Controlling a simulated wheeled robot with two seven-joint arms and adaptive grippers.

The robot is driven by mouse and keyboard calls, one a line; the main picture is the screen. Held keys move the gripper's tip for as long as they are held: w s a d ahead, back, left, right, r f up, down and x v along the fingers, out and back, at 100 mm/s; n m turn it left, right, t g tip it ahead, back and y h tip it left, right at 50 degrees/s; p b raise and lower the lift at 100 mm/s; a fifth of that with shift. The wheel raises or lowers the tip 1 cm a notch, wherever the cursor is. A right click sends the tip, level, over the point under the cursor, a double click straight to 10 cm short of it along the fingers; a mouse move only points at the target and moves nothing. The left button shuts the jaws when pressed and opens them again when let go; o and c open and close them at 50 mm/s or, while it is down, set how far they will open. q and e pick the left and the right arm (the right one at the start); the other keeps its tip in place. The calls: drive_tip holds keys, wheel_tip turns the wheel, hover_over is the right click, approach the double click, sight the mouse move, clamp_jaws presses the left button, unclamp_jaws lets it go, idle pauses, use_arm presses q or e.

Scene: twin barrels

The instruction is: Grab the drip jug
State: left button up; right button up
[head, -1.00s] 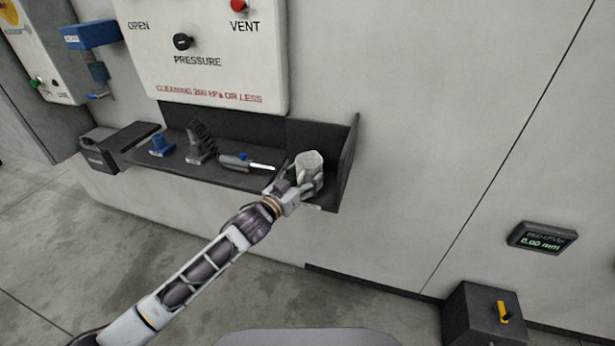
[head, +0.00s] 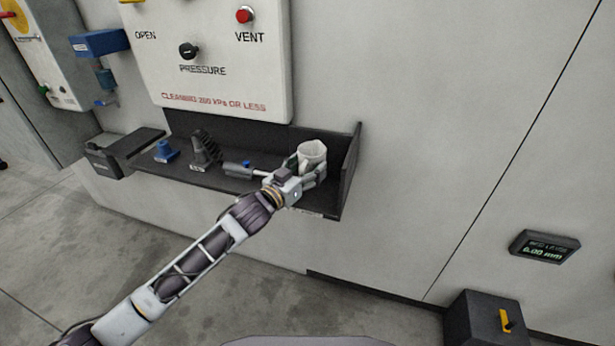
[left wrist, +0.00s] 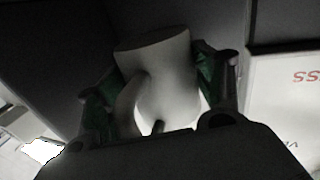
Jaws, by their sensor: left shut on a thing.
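The drip jug (head: 313,153) is a pale, off-white jug at the right end of the dark wall shelf. My left gripper (head: 306,170) reaches it from the front left and is shut on it. In the left wrist view the jug (left wrist: 160,70) stands between the two fingers with green pads, and its curved handle faces the camera. The fingers partly hide its sides. I cannot tell whether its base touches the shelf. My right gripper is not in view.
The dark shelf (head: 225,182) also holds a blue piece (head: 165,151), a black ribbed tool (head: 204,150) and a grey tool (head: 239,169) left of the jug. The shelf's right side wall (head: 350,170) stands close to the jug. A pressure panel (head: 215,80) hangs above.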

sight(304, 160)
use_arm(q)
drive_tip(key=shift+r, duration=1.75)
